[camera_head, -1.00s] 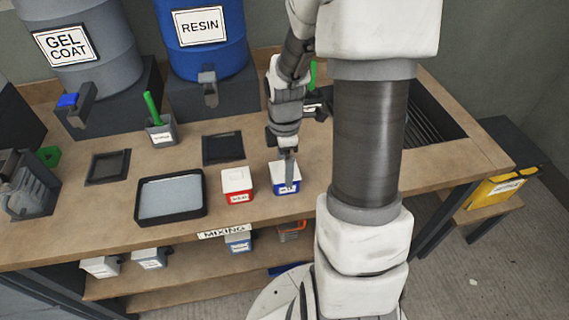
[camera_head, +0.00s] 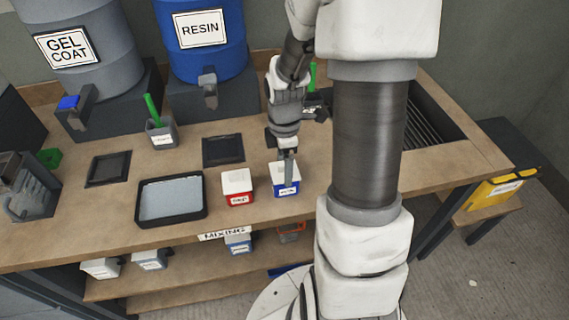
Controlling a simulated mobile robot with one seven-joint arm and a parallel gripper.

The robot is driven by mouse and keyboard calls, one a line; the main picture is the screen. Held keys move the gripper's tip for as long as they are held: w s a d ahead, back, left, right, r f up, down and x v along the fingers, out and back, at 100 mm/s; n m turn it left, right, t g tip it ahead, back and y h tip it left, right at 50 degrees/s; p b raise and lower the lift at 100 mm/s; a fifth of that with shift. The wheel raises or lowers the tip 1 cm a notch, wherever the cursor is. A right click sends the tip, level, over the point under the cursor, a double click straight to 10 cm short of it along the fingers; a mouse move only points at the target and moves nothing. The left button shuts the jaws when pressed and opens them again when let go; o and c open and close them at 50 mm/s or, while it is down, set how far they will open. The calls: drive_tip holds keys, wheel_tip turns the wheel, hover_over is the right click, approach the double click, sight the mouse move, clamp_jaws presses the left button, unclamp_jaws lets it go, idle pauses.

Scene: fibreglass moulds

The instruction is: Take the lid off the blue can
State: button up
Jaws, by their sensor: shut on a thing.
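The blue can (camera_head: 287,191) stands upright on the workbench, with a white label on its front and a pale lid (camera_head: 277,172) on top. My gripper (camera_head: 288,178) reaches down from above and is shut on the lid of the blue can. The fingers cover part of the lid and of the can's front. The lid appears to sit on the can; I cannot tell whether there is a gap under it.
A red can (camera_head: 238,187) with a pale lid stands just left of the blue can. A black tray (camera_head: 171,219) with grey contents lies further left. Dark square pads lie behind on the bench (camera_head: 110,222). Bare bench lies right of the blue can.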

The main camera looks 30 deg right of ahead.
drive_tip(key=shift+r+p, duration=1.9)
drive_tip(key=shift+r, duration=0.35)
drive_tip(key=shift+a, duration=0.1)
